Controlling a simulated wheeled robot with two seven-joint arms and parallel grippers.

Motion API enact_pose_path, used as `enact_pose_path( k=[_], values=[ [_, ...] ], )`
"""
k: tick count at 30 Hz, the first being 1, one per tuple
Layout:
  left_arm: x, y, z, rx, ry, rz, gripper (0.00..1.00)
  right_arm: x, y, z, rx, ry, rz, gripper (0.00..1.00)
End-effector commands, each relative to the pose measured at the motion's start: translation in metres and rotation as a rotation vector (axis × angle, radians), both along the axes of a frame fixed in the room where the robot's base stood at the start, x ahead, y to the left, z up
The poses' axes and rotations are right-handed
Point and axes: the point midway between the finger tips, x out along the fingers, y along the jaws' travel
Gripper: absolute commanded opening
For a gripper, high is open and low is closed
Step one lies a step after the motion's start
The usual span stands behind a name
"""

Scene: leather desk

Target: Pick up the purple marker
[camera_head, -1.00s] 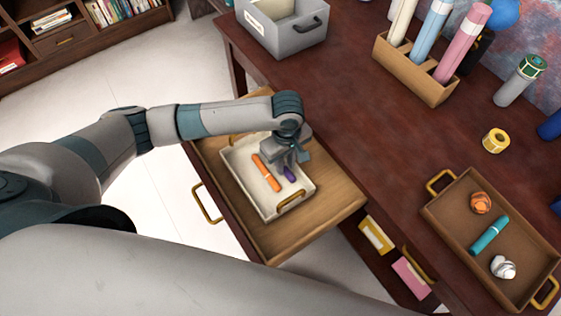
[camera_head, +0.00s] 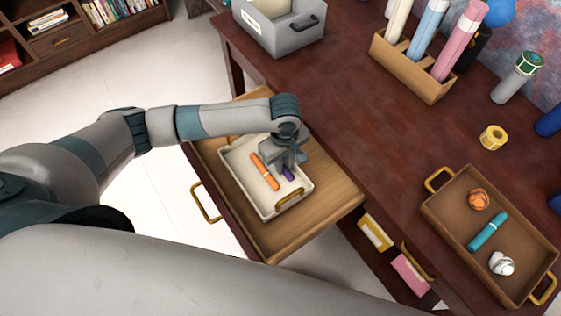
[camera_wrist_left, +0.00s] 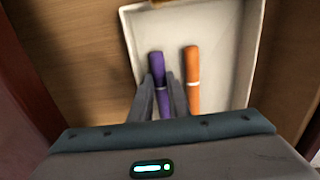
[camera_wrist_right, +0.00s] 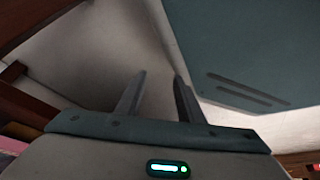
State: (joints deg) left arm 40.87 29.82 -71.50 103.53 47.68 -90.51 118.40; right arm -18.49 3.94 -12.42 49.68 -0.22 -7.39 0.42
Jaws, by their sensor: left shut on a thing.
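The purple marker (camera_wrist_left: 157,68) lies in a white tray (camera_wrist_left: 228,52) inside the open drawer. In the left wrist view it sits between the fingers of my left gripper (camera_wrist_left: 164,82), which is shut on it. In the head view my left gripper (camera_head: 288,168) hides most of the purple marker (camera_head: 289,174). An orange marker (camera_wrist_left: 192,75) lies beside it in the same tray, just right of the fingers; it also shows in the head view (camera_head: 265,172). My right gripper (camera_wrist_right: 158,92) is open and empty, away from the drawer.
The wooden drawer (camera_head: 325,205) has bare room around the tray. A brown tray (camera_head: 455,197) on the desk holds a teal marker (camera_head: 487,231) and two crumpled balls. A tape roll (camera_head: 493,138), a tube holder (camera_head: 412,75) and a grey box (camera_head: 283,38) stand on the desk.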

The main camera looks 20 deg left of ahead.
Motion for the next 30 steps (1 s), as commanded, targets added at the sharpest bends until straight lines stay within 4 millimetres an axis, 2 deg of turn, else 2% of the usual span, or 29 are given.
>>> enact_pose_path(
  k=[8, 21, 25, 30],
  values=[
    [0.001, 0.0, 0.014, -0.001, -0.002, 0.001, 0.0, -0.002, 0.0, -0.002, -0.001, 0.003, 0.0, 0.34],
    [0.001, -0.001, 0.082, -0.003, -0.002, 0.0, 0.0, 0.01, 0.004, 0.002, 0.008, -0.029, 0.001, 0.34],
    [0.001, -0.001, 0.095, -0.002, -0.001, 0.001, 0.0, 0.012, 0.006, 0.003, 0.011, -0.034, 0.001, 0.34],
    [0.0, 0.0, 0.101, -0.001, 0.001, 0.0, 0.0, 0.015, 0.007, 0.004, 0.013, -0.04, 0.001, 0.34]
  ],
)
